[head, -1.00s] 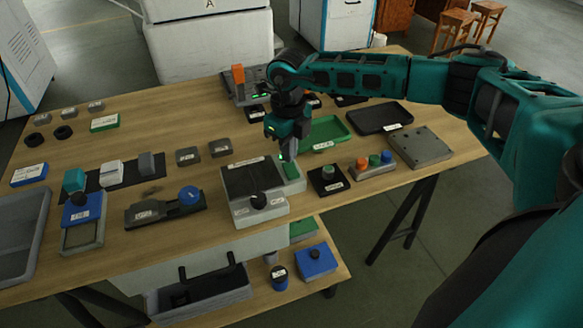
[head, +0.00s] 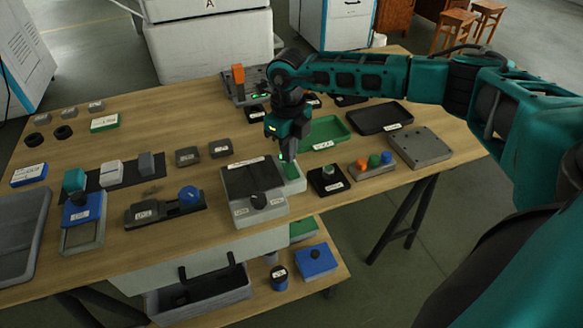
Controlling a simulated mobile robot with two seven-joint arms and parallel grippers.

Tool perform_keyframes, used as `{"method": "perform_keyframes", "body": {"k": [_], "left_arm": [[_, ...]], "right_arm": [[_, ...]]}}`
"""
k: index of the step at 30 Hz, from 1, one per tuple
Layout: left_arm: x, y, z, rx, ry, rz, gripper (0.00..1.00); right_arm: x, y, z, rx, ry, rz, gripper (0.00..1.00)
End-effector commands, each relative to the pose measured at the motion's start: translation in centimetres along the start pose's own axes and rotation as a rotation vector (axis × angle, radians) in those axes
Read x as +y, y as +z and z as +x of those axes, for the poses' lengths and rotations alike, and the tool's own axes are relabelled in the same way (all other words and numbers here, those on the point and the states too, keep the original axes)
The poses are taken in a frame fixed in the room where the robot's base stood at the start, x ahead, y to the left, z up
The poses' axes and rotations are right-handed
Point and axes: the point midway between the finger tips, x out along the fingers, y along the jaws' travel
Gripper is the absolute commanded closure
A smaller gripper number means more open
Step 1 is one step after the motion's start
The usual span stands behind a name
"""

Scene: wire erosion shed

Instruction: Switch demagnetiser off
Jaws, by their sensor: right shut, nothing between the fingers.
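The unit under my right arm, which I take to be the demagnetiser, is a grey box with a dark top plate (head: 250,177). My right gripper (head: 287,158) points down over this block, shut and empty. Its tips are at or just above the green part; I cannot tell whether they touch. The fingertips partly hide the block. My left gripper is not in view.
Right of the unit are a black box with a button (head: 327,178), a block with coloured buttons (head: 373,165) and a grey plate (head: 420,146). Green (head: 322,132) and black (head: 380,117) trays lie behind. A blue-knobbed fixture (head: 165,207) stands left.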

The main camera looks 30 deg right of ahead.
Motion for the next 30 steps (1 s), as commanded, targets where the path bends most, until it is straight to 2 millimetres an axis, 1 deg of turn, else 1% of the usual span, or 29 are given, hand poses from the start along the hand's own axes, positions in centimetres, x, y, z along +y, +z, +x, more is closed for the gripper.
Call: {"method": "perform_keyframes", "body": {"k": [8,30], "left_arm": [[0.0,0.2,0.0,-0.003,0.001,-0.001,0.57],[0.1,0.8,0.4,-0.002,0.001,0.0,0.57]], "right_arm": [[0.0,0.0,0.1,0.0,0.0,0.0,1.0],[0.0,0.0,1.2,0.0,0.0,0.0,1.0]]}}
